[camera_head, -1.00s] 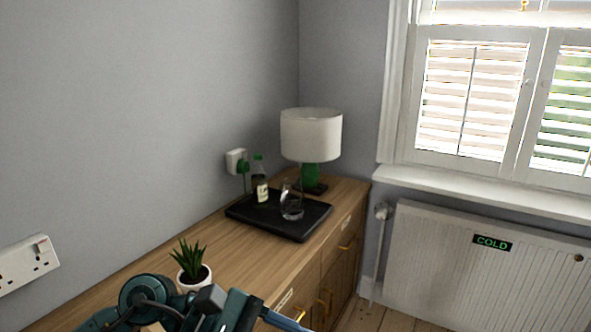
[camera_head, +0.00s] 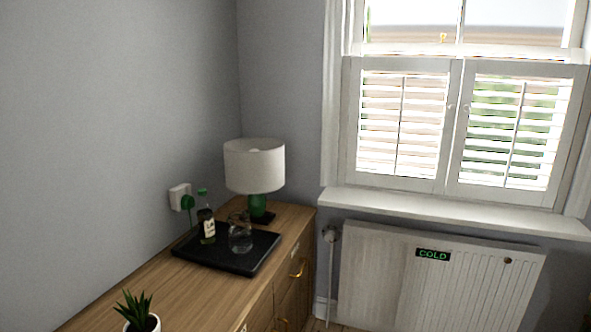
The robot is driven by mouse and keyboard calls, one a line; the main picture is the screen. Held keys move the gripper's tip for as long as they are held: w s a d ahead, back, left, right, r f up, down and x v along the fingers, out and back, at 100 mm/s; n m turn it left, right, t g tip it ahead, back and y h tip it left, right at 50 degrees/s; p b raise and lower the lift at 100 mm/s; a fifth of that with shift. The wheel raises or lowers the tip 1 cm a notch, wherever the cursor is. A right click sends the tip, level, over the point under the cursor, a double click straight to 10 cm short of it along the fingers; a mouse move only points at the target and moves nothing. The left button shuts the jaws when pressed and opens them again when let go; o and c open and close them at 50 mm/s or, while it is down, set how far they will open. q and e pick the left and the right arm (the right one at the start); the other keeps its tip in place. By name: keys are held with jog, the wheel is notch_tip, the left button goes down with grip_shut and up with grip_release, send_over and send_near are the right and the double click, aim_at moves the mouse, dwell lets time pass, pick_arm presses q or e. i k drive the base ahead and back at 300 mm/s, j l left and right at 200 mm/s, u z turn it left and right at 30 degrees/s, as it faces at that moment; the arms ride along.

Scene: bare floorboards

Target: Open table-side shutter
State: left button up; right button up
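The window has two white louvred shutters over its lower half. The left shutter (camera_head: 402,124), on the side of the wooden sideboard, is shut, with its slats tilted to let light through. The right shutter (camera_head: 512,130) is also shut beside it. A small knob (camera_head: 451,107) shows near the meeting edges. Neither of my grippers is in view.
A wooden sideboard (camera_head: 150,290) runs along the left wall. It carries a black tray (camera_head: 255,268) with a bottle (camera_head: 206,222) and a glass jug (camera_head: 240,236), a lamp (camera_head: 254,166) and a potted plant (camera_head: 138,310). A radiator (camera_head: 430,285) stands below the white windowsill (camera_head: 450,212).

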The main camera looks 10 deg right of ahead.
aim_at(577, 74)
jog(key=z, duration=1.55)
jog(key=i+l+z, duration=0.15)
jog(key=i, duration=0.35)
